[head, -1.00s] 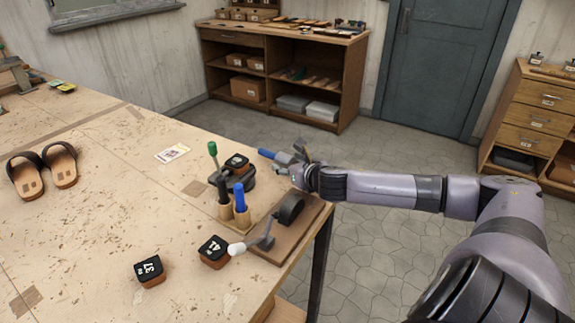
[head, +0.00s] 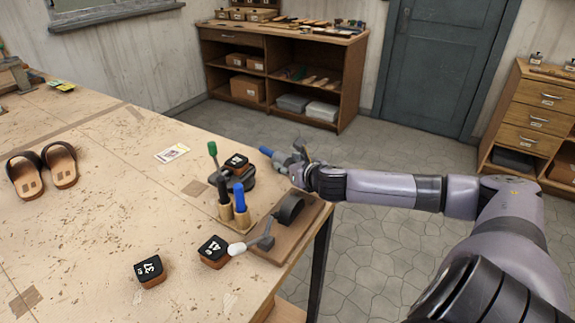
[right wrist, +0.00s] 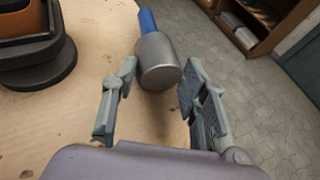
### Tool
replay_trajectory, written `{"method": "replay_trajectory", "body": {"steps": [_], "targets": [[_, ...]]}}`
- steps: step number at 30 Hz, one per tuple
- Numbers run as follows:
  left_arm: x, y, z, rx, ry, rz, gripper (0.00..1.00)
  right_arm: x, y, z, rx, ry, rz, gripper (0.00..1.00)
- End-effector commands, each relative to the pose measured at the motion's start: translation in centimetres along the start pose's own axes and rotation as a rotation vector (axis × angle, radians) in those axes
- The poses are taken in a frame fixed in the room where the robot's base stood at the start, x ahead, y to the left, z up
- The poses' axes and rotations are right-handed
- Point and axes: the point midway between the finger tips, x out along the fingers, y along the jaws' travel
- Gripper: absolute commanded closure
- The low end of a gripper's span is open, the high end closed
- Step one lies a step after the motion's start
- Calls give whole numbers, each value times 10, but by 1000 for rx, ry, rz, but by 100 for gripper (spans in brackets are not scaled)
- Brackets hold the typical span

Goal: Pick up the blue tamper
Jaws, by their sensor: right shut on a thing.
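The blue tamper (head: 265,151) has a blue handle and a grey metal cylinder for a head. It is at the right edge of the bench in the head view, with its handle pointing left. My right gripper (head: 292,158) is shut on it by the metal head. In the right wrist view the metal head (right wrist: 158,62) sits between the fingers of the right gripper (right wrist: 158,82), and the handle points up and away. How far it is above the bench is hard to tell. My left gripper is not in view.
A black round stand with a block (head: 237,163) is just left of the tamper. A wooden holder (head: 242,219) with blue- and black-handled tools and a clamp board (head: 268,247) stand nearer. Sandals (head: 60,165) lie far left. The bench (head: 120,200) middle is clear.

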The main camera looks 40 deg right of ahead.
Motion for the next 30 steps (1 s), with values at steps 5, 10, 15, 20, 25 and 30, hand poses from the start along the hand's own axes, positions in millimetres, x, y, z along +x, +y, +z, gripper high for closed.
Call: {"method": "replay_trajectory", "body": {"steps": [5, 10, 15, 20, 25, 30], "targets": [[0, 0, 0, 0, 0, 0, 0, -1, 0, 3, -1, -2, 0, 100], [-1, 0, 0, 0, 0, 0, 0, -5, 0, 16, -2, -5, 0, 100], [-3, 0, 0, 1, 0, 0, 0, -16, -1, 44, -2, -8, -1, 100], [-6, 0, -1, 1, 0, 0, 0, -33, 0, 82, -2, -9, -1, 100], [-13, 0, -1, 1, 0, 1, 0, -50, 0, 124, 0, -9, -1, 100], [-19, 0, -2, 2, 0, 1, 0, -64, 0, 157, 2, -7, -1, 100]]}}
